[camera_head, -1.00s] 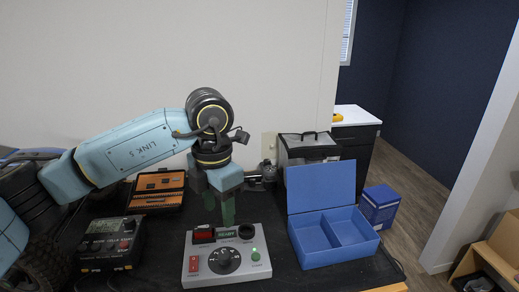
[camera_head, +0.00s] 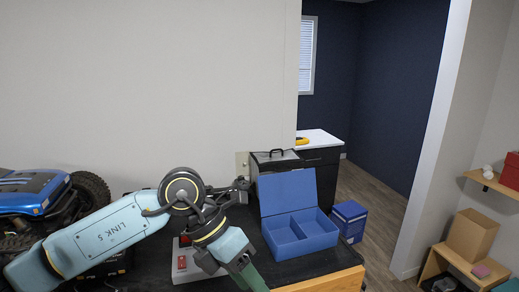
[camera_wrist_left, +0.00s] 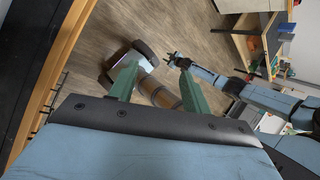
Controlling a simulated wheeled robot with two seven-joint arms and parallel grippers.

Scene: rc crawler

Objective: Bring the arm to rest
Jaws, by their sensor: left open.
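My left arm comes in from the left in the head view. Its gripper (camera_head: 252,278) with green fingers points down and to the right at the lower edge of the picture, in front of the blue box. In the left wrist view the two green fingers (camera_wrist_left: 155,66) stand apart with nothing between them, over the floor. A second blue-grey arm, apparently my right, shows at the right there; its small dark gripper (camera_wrist_left: 174,59) is too small to read.
An open blue box (camera_head: 315,243) with two compartments stands right of the arm. The grey control panel (camera_head: 187,265) is partly hidden by the arm. A blue RC crawler (camera_head: 35,190) is at the left. The wooden table edge (camera_head: 335,281) lies close to the gripper.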

